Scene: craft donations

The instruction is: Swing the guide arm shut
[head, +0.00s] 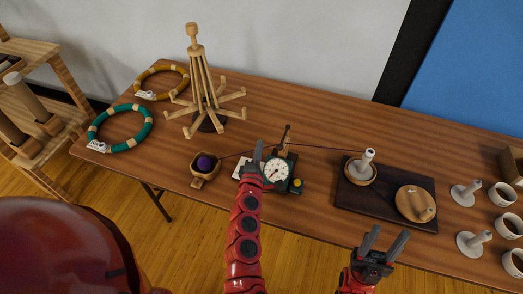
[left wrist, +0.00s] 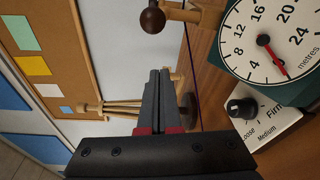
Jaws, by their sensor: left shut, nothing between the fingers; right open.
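The dark green meter (head: 276,172) with a white dial stands mid-table. Its guide arm (head: 284,148) is a short wooden piece with a dark round knob, at the meter's back. In the left wrist view the wooden guide arm (left wrist: 190,15) ends in a brown knob (left wrist: 152,20), beyond my fingertips with a visible gap. My left gripper (head: 257,155) is shut and empty, just left of the dial; its fingers show in the left wrist view (left wrist: 160,95). My right gripper (head: 385,242) is open and empty at the table's front edge. Whether the guide arm is latched cannot be told.
Dark red yarn (head: 325,147) runs from the bowl (head: 198,182) with a purple ball past the meter to the winder board (head: 385,207). A wooden swift (head: 203,85) stands behind left. White spools (head: 466,192) and cups (head: 502,193) stand right.

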